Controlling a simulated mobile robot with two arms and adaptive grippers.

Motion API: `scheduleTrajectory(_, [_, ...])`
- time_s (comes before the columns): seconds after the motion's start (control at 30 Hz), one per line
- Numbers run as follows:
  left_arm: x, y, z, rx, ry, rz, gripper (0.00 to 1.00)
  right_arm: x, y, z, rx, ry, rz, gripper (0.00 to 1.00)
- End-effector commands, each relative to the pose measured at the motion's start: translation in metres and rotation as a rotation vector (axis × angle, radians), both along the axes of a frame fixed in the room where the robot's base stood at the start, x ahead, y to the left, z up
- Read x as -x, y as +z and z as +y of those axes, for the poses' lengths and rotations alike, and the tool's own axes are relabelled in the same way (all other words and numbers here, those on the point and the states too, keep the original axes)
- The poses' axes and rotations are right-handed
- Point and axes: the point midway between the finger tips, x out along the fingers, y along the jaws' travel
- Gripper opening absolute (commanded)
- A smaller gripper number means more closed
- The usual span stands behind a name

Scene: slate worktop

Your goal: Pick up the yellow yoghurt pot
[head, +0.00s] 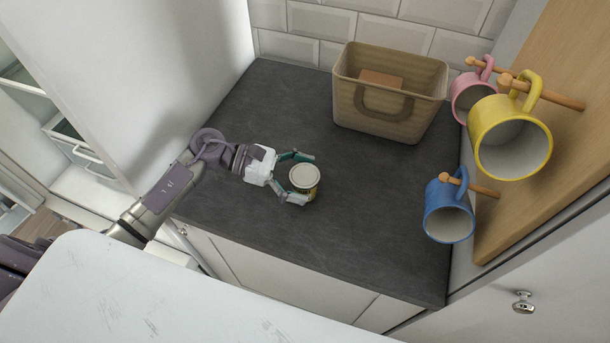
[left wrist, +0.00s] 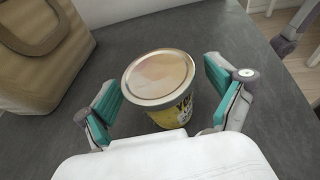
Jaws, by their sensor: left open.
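The yellow yoghurt pot (head: 304,181) stands upright on the slate worktop (head: 360,215), with a pale round lid. In the left wrist view the yoghurt pot (left wrist: 160,80) shows a yellow side with part of its dark lettering. My left gripper (head: 302,178) is open, with its teal-padded fingers on either side of the pot. In the left wrist view the left gripper (left wrist: 163,88) shows a gap between each finger and the pot. My right gripper is not in view.
A beige basket (head: 390,110) with a brown item inside stands at the back. Pink (head: 470,98), yellow (head: 510,145) and blue (head: 448,215) mugs hang on wooden pegs at the right. The worktop right of the pot is clear. A white surface (head: 150,300) fills the lower left.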

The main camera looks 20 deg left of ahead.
Motion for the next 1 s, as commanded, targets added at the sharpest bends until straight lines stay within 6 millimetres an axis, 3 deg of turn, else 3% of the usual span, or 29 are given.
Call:
scheduleTrajectory(0.27, [-0.0006,-0.0013,-0.0022,0.000,0.001,0.000,0.90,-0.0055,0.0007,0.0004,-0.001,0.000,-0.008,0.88])
scheduleTrajectory(0.67, [-0.0004,-0.0012,-0.0020,0.000,0.001,0.001,0.24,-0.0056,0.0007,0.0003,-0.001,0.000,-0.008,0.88])
scheduleTrajectory(1.0, [-0.0009,0.0022,-0.0017,0.001,0.001,-0.003,0.22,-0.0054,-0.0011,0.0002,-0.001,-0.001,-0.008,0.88])
